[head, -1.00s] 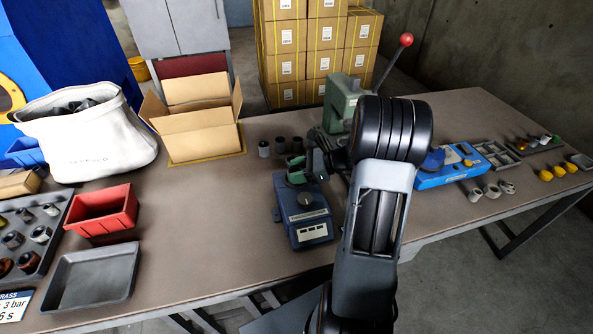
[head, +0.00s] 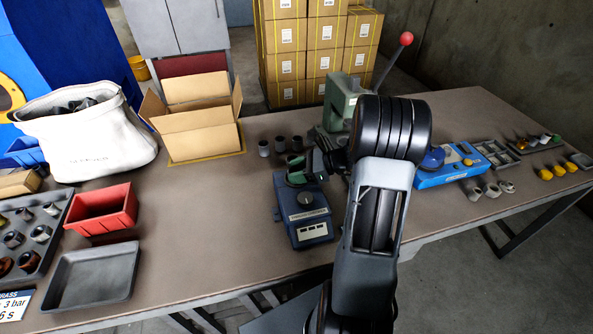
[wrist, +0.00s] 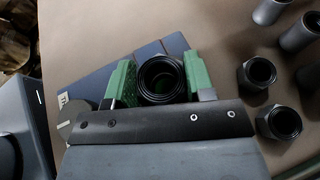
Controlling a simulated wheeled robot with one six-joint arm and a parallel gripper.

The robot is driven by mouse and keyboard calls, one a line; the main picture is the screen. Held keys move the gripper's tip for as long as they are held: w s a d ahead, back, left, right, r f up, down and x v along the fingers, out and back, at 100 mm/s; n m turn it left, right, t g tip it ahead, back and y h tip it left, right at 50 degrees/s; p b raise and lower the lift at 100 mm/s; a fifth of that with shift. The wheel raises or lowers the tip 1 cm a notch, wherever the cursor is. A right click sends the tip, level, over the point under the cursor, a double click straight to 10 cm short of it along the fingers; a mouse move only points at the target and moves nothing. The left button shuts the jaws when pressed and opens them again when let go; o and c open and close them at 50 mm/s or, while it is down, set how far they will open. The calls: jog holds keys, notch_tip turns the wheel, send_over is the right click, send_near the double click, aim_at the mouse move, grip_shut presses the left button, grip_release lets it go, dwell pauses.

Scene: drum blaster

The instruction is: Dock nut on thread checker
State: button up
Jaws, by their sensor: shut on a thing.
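The thread checker (head: 306,222) is a blue box with a round grey knob and white labels, standing on the table in the middle of the head view. Its blue top (wrist: 95,92) shows behind my gripper in the wrist view. My gripper (wrist: 160,82) has green finger pads and is shut on a dark round nut (wrist: 162,92), whose open bore faces the camera. In the head view my gripper (head: 299,177) is at the checker's back end. My arm and the gripper hide the nut's lower end, so I cannot tell whether it touches the checker.
Several dark nuts (wrist: 257,73) stand right of my gripper in the wrist view. A green press (head: 341,103) with a red-knobbed lever is behind my arm. A red bin (head: 102,210), a grey tray (head: 93,277) and an open carton (head: 195,143) are to the left.

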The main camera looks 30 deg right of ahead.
dwell(0.4)
jog(key=shift+r+p, duration=0.7)
jog(key=shift+p, duration=0.05)
dwell(0.5)
jog(key=shift+f+b, duration=0.45)
jog(key=shift+f, duration=0.4)
dwell(0.5)
jog(key=shift+r+p, duration=0.35)
jog(key=shift+r+p, duration=0.45)
jog(key=shift+r, duration=0.05)
dwell(0.7)
jog(key=shift+f+b, duration=0.4)
jog(key=shift+f, duration=0.45)
dwell(0.4)
jog(key=o, duration=0.7)
